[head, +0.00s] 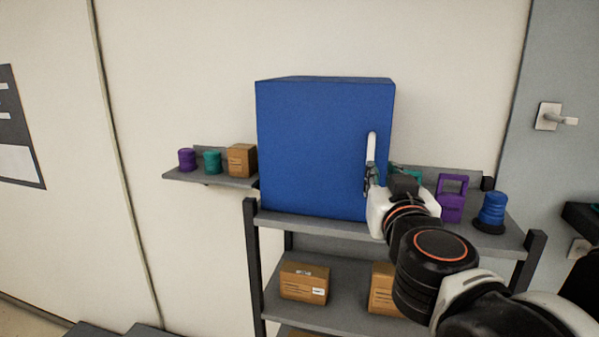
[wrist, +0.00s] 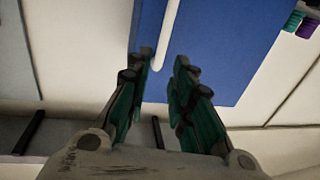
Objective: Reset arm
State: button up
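My gripper (head: 369,182) is in front of the right side of a blue box-shaped cabinet (head: 310,150), near the lower end of its white upright handle (head: 371,148). In the wrist view my gripper's two fingers (wrist: 164,62) stand apart with nothing held between them. The white handle (wrist: 165,28) shows beyond the gap, against the blue face (wrist: 225,45). I cannot tell how far the fingertips are from the handle. My wrist and arm cover part of the shelf to the right of the cabinet.
The cabinet stands on a grey rack shelf (head: 330,231). A purple item (head: 451,203) and a blue canister (head: 491,212) stand right of it. A side shelf (head: 212,179) holds purple and teal canisters and a carton (head: 241,160). More cartons (head: 303,283) sit below.

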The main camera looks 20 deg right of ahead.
jog(key=s+d+f+g+b, duration=0.1)
jog(key=s+f+g+b, duration=0.15)
jog(key=f+b, duration=1.1)
jog(key=s+d+f+g+b, duration=0.1)
jog(key=s+f+g+b, duration=0.35)
jog(key=f, duration=1.55)
jog(key=s+a+f+n+g+y+b, duration=0.1)
jog(key=a+f+n+y+b, duration=0.1)
jog(key=a+f+b, duration=0.3)
jog(key=s+a+f+n+g+y+b, duration=0.1)
jog(key=a+f+b, duration=0.4)
jog(key=f+b, duration=0.6)
notch_tip(320, 180, down, 9)
jog(key=s+y, duration=0.1)
jog(key=y, duration=0.1)
jog(key=shift+s+f+n+g+y, duration=0.15)
jog(key=shift+s+n+g+y, duration=0.1)
jog(key=shift+n+g+y, duration=0.15)
